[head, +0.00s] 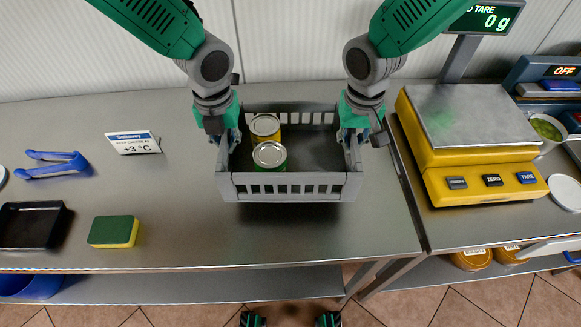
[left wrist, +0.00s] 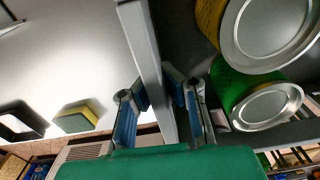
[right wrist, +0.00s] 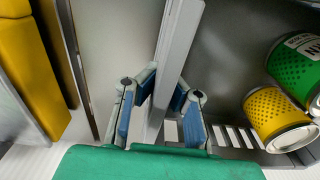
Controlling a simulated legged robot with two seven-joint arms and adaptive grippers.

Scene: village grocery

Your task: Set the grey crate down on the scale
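The grey crate (head: 290,178) appears to rest on the metal counter, level, with two cans in it. One can (head: 265,126) is yellow and the other (head: 269,155) is green, both on the crate's left side. My left gripper (head: 229,138) has its fingers on both sides of the crate's left wall, seen closely in the left wrist view (left wrist: 159,88). My right gripper (head: 352,137) is likewise around the right wall, as the right wrist view (right wrist: 166,84) shows. Both look closed on the walls. The yellow scale (head: 470,115) stands to the right, its plate empty, reading 0 g.
A green-yellow sponge (head: 114,231), black tray (head: 32,226), blue tongs (head: 55,164) and a sign (head: 133,143) lie left. A gap (head: 402,190) separates the counter from the scale's table. A green-filled bowl (head: 546,130) and white disc (head: 566,191) flank the scale's right side.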

